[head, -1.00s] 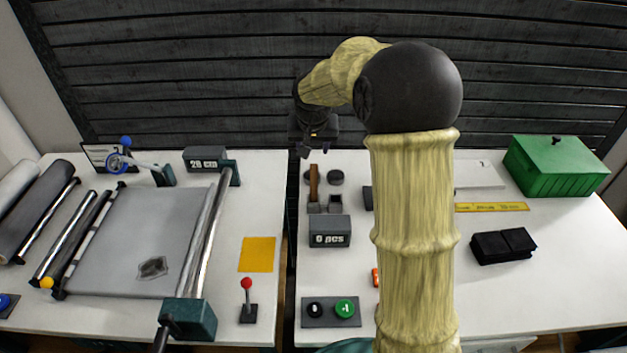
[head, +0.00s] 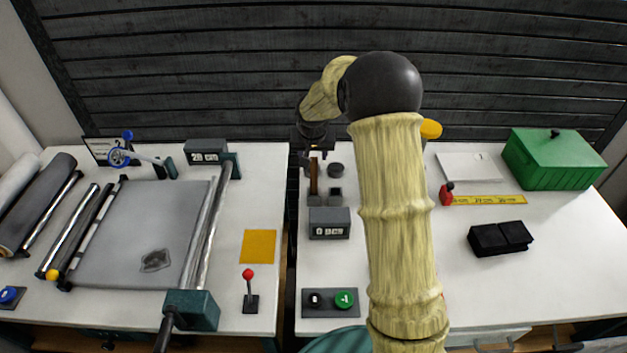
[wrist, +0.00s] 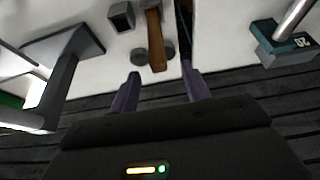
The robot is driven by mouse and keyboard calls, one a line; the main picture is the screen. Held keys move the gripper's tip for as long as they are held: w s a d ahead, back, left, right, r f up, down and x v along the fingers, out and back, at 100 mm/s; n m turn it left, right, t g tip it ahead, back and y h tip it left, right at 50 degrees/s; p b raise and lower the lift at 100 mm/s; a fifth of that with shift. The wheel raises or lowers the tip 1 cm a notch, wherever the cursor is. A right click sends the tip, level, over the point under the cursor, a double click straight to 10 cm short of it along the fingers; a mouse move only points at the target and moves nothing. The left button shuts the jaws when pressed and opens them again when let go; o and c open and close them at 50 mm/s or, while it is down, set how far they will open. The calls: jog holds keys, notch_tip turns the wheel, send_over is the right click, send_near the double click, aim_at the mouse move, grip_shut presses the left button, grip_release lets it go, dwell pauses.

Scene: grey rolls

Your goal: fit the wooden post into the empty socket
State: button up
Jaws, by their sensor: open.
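The wooden post (head: 314,178) is a brown bar at the left of two dark square sockets. Its lower end meets the left socket (head: 314,200); I cannot tell how deep it sits. The right socket (head: 335,194) looks empty; it also shows in the wrist view (wrist: 121,16). My gripper (head: 314,162) is open at the post's far, upper end. In the wrist view the post (wrist: 155,40) runs toward the gap between my two purple fingers (wrist: 160,69). I cannot tell whether they touch it.
Two dark round pieces (head: 335,170) flank the post. A grey counter box (head: 329,223) stands in front of the sockets. A button panel (head: 330,302) lies nearer. A red bottle-like thing (head: 446,194), black blocks (head: 500,238) and a green box (head: 555,160) are to the right.

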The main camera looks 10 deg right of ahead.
aim_at(313, 160)
jog(key=x, duration=0.3)
jog(key=shift+w+f, duration=0.1)
jog(key=shift+f, duration=0.05)
jog(key=shift+p+x, duration=1.1)
jog(key=shift+x, duration=1.5)
jog(key=shift+s+d, duration=0.15)
jog(key=shift+s, duration=0.1)
jog(key=shift+c, duration=0.2)
grip_shut()
